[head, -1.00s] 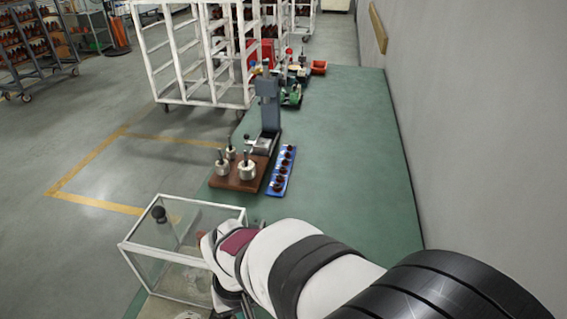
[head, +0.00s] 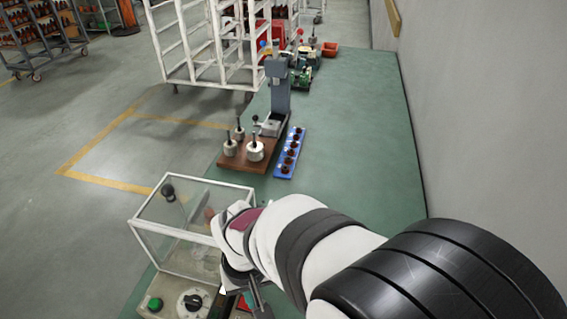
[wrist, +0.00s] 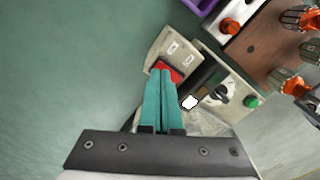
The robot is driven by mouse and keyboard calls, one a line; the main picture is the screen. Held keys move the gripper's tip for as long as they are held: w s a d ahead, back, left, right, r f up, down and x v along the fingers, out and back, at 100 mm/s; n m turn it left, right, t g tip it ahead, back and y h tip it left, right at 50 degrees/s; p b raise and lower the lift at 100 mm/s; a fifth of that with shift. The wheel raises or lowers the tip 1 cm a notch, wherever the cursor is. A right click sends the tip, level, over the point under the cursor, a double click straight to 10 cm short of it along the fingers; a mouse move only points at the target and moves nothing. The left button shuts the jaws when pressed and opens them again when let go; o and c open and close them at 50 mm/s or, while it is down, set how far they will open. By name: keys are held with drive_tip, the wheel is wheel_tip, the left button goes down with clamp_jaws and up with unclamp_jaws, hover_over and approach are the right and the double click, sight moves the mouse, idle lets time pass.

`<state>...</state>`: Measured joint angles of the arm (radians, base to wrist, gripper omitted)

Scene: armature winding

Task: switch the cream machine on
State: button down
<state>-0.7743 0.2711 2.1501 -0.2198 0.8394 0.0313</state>
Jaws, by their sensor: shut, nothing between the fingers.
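The cream machine (head: 172,312) stands at the bottom of the head view, with a green button (head: 155,304) and a black knob (head: 193,301) on its front panel. In the wrist view its panel shows the green button (wrist: 251,102) and black knob (wrist: 218,94). Beside it is a cream box (wrist: 165,48) with two small labels and a red part (wrist: 172,72). My gripper (wrist: 163,72) is shut and empty, its teal fingertips over or just at the red part. Contact cannot be told. The fingers partly hide the box.
A clear guard box (head: 190,225) with a white frame stands on the machine. Beyond it are a brown board (head: 240,165) with metal pieces, a blue tray (head: 290,155) and a grey press (head: 280,90). The green bench is clear toward the wall.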

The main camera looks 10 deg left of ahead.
wheel_tip(320, 180, up, 6)
drive_tip(key=shift+r, duration=0.25)
drive_tip(key=s+d+r+m+y, duration=0.1)
drive_tip(key=s+d+m, duration=0.4)
drive_tip(key=d, duration=0.4)
drive_tip(key=s+d+r+m, duration=0.1)
drive_tip(key=s+d+m, duration=0.3)
drive_tip(key=d, duration=0.5)
drive_tip(key=m, duration=0.2)
drive_tip(key=shift+s+d+r+m+y, duration=0.3)
drive_tip(key=shift+s+d+r+y, duration=0.05)
drive_tip(key=shift+s+r+y, duration=0.05)
